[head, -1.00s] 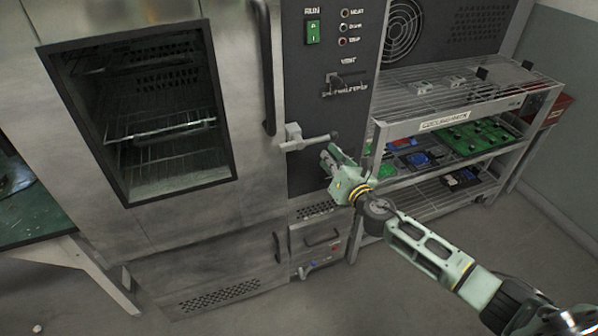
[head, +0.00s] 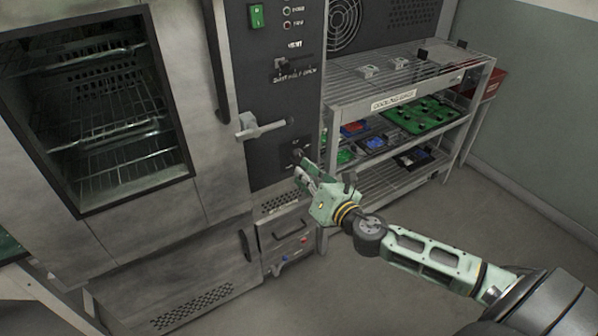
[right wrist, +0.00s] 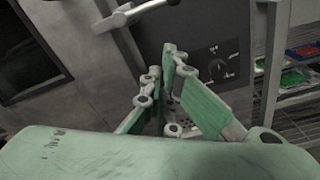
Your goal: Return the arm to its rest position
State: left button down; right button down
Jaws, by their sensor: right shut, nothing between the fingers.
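My right gripper (head: 304,172) is shut and empty in the head view. It is in front of the dark control panel, below the oven's door handle (head: 262,126). In the right wrist view its fingers (right wrist: 160,82) come together at the tips with nothing between them, and the handle (right wrist: 130,14) shows above them. My right arm reaches in from the lower right of the head view, bent at the wrist. My left gripper is not in view.
A large steel oven (head: 200,190) with a window onto wire racks stands at the left. A cooling rack shelf (head: 345,95) with green, blue and red boards stands close behind my right arm. The floor (head: 400,235) at the right is clear.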

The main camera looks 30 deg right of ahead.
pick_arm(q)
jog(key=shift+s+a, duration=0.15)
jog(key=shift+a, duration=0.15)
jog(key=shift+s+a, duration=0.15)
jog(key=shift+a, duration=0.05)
